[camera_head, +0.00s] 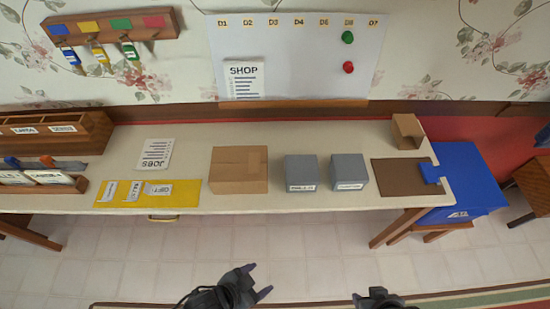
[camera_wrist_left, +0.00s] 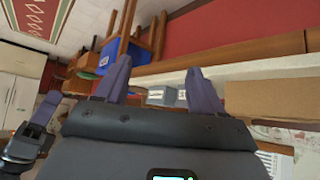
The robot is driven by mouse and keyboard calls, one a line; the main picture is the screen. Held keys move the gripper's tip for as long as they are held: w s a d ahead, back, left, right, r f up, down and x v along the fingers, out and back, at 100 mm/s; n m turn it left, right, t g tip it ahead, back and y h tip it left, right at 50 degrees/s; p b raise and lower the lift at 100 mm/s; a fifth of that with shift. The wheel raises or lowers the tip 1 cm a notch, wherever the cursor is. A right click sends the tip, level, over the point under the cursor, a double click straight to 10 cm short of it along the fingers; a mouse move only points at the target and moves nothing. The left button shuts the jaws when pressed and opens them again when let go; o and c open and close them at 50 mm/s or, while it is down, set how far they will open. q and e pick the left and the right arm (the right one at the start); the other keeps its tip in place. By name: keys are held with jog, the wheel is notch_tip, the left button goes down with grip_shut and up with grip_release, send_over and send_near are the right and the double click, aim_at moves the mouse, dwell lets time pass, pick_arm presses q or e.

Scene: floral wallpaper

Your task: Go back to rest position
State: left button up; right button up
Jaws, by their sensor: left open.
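My left gripper (camera_head: 258,280) is at the bottom middle of the head view, in front of the table and apart from it. Its two purple fingers are spread and nothing is between them. The fingers also show in the left wrist view (camera_wrist_left: 158,85), open and empty. My right gripper (camera_head: 378,296) is at the bottom edge of the head view, right of the left one. Only its top shows, and its fingers cannot be made out. Both grippers are over the tiled floor.
The table (camera_head: 300,205) holds a cardboard box (camera_head: 238,170), two grey boxes (camera_head: 300,172) (camera_head: 349,175), a yellow mat (camera_head: 120,205), a brown mat (camera_head: 395,175) and a small brown box (camera_head: 407,131). A blue bin (camera_head: 470,180) stands at the right. The floor before the table is clear.

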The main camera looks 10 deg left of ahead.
pick_arm(q)
jog(key=s+a+r+n+g+y, duration=0.1)
jog(key=a+r+n+y, duration=0.25)
jog(key=a, duration=0.45)
jog(key=s+a+r+n+g+y, duration=0.1)
jog(key=a+r+n+y, duration=0.1)
jog(key=a+n, duration=0.35)
notch_tip(320, 180, up, 26)
jog(key=a+m+p, duration=0.1)
jog(key=m+p, duration=0.1)
jog(key=p, duration=2.5)
jog(key=shift+a, duration=0.3)
jog(key=shift+s, duration=0.1)
